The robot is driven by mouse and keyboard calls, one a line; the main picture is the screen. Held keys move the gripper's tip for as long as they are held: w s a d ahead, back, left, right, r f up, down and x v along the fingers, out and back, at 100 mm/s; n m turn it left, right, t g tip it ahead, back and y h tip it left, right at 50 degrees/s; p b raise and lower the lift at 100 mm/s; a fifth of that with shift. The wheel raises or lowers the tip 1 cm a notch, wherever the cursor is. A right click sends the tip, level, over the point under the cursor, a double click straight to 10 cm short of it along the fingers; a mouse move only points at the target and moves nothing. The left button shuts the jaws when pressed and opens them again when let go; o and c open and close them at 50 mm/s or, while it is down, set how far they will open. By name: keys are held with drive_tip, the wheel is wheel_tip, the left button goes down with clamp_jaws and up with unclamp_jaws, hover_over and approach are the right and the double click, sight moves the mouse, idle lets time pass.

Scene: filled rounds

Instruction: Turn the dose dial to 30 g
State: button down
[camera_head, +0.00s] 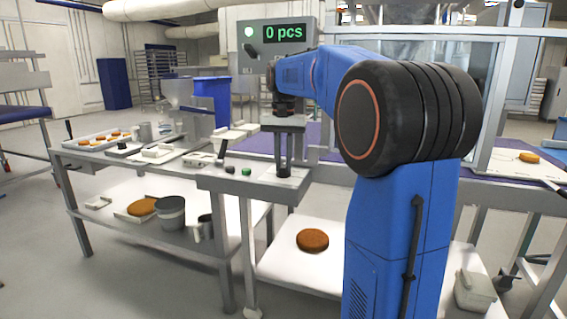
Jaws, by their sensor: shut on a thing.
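My gripper (284,166) points straight down at the right end of the grey control panel (242,184). Its two fingers are close together and shut on a small dark round knob, which I take to be the dose dial (284,173). The fingers hide part of the dial. Its scale and pointer are too small to read, so I cannot tell its setting. My blue arm reaches in from the right, above the panel.
A green button (246,171) and a black button (230,170) sit left of the dial. A lever (222,150) rises at the panel's left end. A metal hopper (189,95) stands farther left.

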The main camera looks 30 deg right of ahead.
sight(283, 165)
drive_tip(key=shift+n, duration=2)
drive_tip(key=c, duration=1.7)
unclamp_jaws()
drive_tip(key=shift+r, duration=0.1)
wheel_tip(283, 165, up, 7)
drive_tip(key=shift+r, duration=0.15)
